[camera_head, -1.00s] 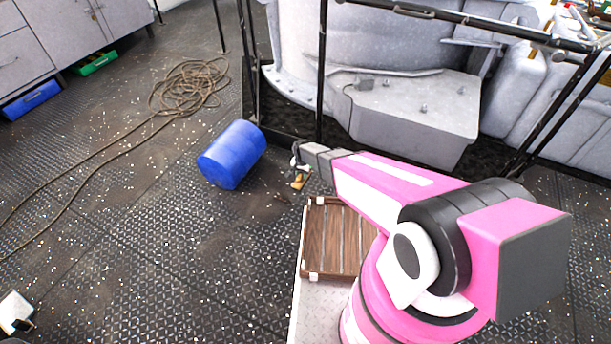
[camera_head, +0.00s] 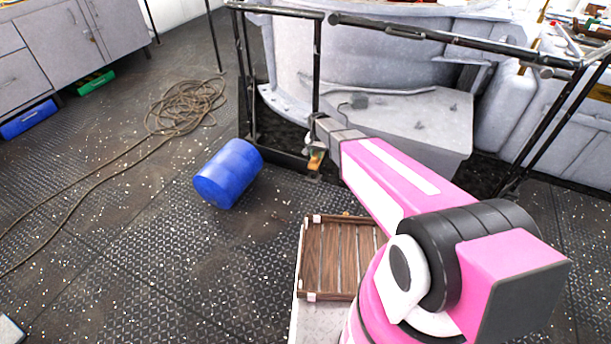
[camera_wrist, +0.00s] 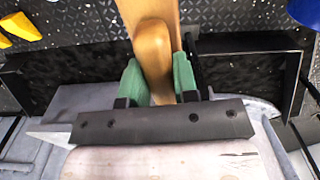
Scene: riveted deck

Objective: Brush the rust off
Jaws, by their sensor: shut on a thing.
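My gripper (camera_wrist: 158,82) has its green fingers shut on a brush with a tan wooden handle (camera_wrist: 152,45). In the head view my gripper (camera_head: 314,146) is at the end of the outstretched arm, in front of the dark railing (camera_head: 320,70). A small part of the brush (camera_head: 315,161) shows as an orange-tan piece below the gripper. The bristles are hidden, and I cannot tell whether the brush touches anything. I cannot make out a clear rust patch in either view.
A blue barrel (camera_head: 228,174) lies on the deck left of my gripper. A coiled rope (camera_head: 187,105) lies farther left. A wooden slatted crate (camera_head: 340,258) is close to my arm's base. Grey machinery (camera_head: 410,125) stands behind the railing.

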